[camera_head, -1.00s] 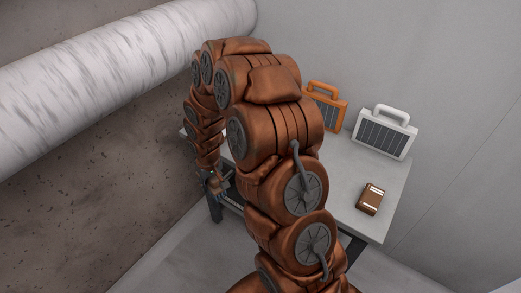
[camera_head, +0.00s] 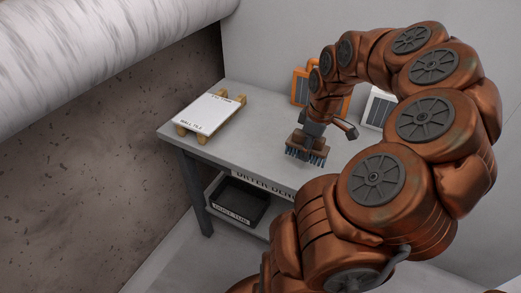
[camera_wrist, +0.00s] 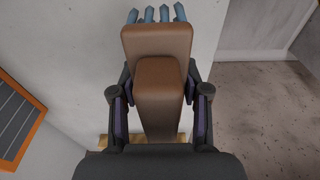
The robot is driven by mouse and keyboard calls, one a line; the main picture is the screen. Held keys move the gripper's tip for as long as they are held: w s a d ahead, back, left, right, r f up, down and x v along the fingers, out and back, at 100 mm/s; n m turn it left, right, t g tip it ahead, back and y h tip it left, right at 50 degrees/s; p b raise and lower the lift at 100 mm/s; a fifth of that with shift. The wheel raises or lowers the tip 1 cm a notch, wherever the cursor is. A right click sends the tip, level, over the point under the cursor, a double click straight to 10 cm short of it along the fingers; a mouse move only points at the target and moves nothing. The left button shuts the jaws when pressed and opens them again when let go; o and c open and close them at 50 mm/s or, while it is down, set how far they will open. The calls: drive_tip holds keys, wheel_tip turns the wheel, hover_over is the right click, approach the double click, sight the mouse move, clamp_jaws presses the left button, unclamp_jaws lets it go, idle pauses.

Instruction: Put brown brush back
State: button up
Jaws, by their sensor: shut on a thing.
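My gripper (camera_head: 311,129) is shut on the brown brush (camera_head: 304,144). In the head view the brush hangs bristles down over the middle of the grey table top (camera_head: 245,149); I cannot tell whether the bristles touch it. In the wrist view my gripper's fingers (camera_wrist: 158,104) sit on both sides of the brush's brown grip (camera_wrist: 159,92). Its blue-grey bristles stick out past the brown block at the top of that picture.
A white wall-tile slab (camera_head: 212,108) lies on a small wooden pallet at the table's left. A black labelled tub (camera_head: 240,199) stands on the shelf below. An orange panel case (camera_head: 300,88) and a white one (camera_head: 378,108) stand at the back. My arm hides the table's right part.

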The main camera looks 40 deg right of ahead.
drive_tip(key=shift+s+d, duration=0.15)
drive_tip(key=shift+s, duration=0.15)
drive_tip(key=p, duration=0.4)
hover_over(266, 146)
drive_tip(key=s, duration=0.1)
drive_tip(key=shift+s+d+f, duration=0.15)
drive_tip(key=shift+f, duration=0.45)
drive_tip(key=shift+w+f, duration=0.15)
drive_tip(key=shift+w, duration=0.35)
drive_tip(key=shift+f+p, duration=0.4)
drive_tip(key=shift+f, duration=1.35)
drive_tip(key=shift+f, duration=0.2)
drive_tip(key=o, duration=1.2)
